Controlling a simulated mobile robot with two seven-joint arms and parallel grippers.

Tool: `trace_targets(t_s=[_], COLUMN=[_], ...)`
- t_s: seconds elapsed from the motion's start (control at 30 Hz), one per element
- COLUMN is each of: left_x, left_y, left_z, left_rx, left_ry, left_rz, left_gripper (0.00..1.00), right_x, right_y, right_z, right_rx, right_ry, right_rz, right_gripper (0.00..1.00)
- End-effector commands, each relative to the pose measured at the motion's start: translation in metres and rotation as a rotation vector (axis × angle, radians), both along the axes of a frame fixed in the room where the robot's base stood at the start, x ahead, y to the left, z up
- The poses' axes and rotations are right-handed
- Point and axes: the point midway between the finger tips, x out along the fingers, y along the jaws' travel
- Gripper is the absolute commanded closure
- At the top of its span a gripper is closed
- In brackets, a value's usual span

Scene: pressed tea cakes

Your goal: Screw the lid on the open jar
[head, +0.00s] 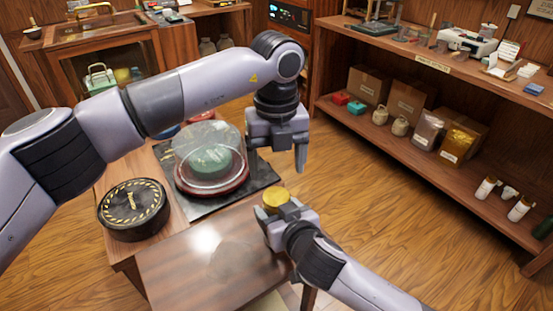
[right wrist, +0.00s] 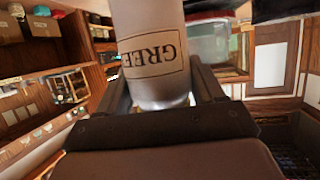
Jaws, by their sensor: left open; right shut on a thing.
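No separate loose lid can be made out.
A glass dome (head: 208,150) covers a green cake on a dark mat (head: 262,172). A round black box with gold marks (head: 133,208) is at left. The table's front part (head: 190,265) is clear. A shelf unit (head: 425,68) with boxes and pouches stands at right.

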Motion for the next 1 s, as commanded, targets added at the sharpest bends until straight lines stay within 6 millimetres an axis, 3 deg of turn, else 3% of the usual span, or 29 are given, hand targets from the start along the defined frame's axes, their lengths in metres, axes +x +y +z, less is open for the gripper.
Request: trace_targets(t_s=[0.5, 0.93, 1.0], left_x=[0.0, 0.0, 0.0], left_y=[0.0, 0.0, 0.0], left_z=[-0.07, -0.078, -0.078], left_rx=[0.001, 0.0, 0.0], left_ry=[0.002, 0.0, 0.0], left_rz=[-0.001, -0.001, -0.001], left_gripper=[0.22, 0.22, 0.44], right_x=[0.0, 0.0, 0.0], right_y=[0.0, 0.0, 0.0], right_z=[0.0, 0.0, 0.0], right_rx=[0.0, 0.0, 0.0], right_ry=[0.0, 0.0, 0.0], right_rz=[0.0, 0.0, 0.0], right_gripper=[1.0, 1.0, 1.0])
